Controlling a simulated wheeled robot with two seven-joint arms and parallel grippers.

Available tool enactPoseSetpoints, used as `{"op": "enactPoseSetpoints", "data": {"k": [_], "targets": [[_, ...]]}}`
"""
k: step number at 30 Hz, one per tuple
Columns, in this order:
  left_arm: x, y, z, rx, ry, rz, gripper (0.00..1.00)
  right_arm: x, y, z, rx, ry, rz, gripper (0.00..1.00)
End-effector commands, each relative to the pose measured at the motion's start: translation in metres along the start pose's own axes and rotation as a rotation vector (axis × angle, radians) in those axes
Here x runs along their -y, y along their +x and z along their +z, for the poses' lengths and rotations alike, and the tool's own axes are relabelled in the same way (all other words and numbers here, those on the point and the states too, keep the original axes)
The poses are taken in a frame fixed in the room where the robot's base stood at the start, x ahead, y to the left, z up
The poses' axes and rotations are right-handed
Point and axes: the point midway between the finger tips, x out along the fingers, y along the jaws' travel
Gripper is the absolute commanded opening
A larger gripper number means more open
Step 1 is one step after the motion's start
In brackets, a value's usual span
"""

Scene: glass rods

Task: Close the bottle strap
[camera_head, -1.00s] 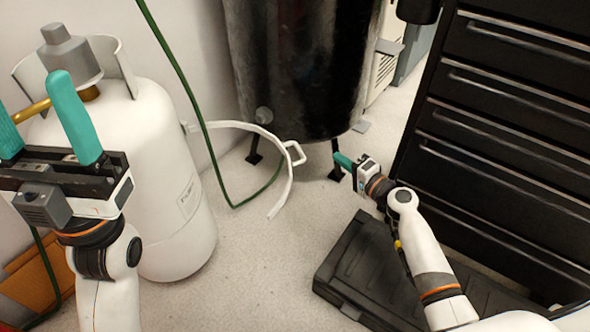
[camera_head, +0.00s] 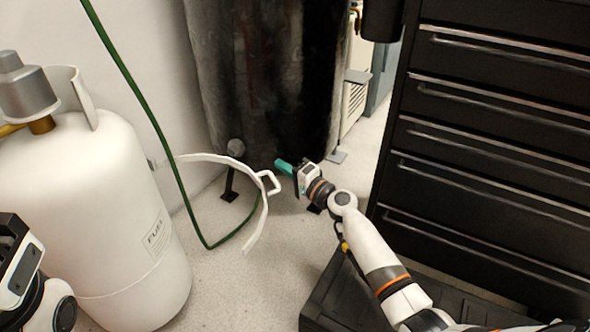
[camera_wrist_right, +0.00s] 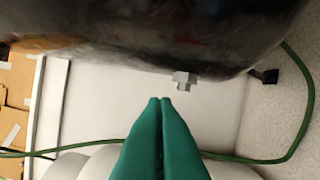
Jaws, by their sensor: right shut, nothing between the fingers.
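The white gas bottle (camera_head: 100,215), labelled FUEL, stands upright on the left. The strap (camera_head: 250,228) is a thin white curved band with a small loop handle (camera_head: 272,182). It reaches out from the wall side behind the bottle and stands swung open, its free end in the air. My right gripper (camera_head: 281,165) is shut and empty, its green fingers just above and right of the handle; I cannot tell whether they touch. In the right wrist view its green fingertips (camera_wrist_right: 163,100) are pressed together. My left gripper's housing (camera_head: 22,262) shows at the lower left; its fingers are hidden.
A large dark tank (camera_head: 262,80) on legs stands behind the strap. A green hose (camera_head: 135,70) hangs down and loops to the floor. A black drawer cabinet (camera_head: 490,130) is at right, and a black case (camera_head: 335,300) lies in front of it. The floor before the strap is clear.

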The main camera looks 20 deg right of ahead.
Motion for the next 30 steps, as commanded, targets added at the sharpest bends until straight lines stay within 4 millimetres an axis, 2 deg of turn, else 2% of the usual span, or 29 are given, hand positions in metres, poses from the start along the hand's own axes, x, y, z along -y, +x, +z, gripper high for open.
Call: {"op": "enactPoseSetpoints", "data": {"k": [7, 23, 30], "targets": [[0.0, -0.001, -0.002, -0.009, -0.001, 0.002, 0.59, -0.002, -0.007, -0.019, 0.001, -0.001, 0.003, 0.0], [-0.001, 0.005, -0.002, -0.005, -0.002, 0.003, 0.59, -0.004, -0.01, -0.025, 0.015, 0.001, -0.001, 0.0], [-0.005, -0.011, -0.012, -0.1, -0.013, 0.037, 0.59, -0.012, -0.028, -0.053, 0.097, -0.001, -0.017, 0.0]]}}
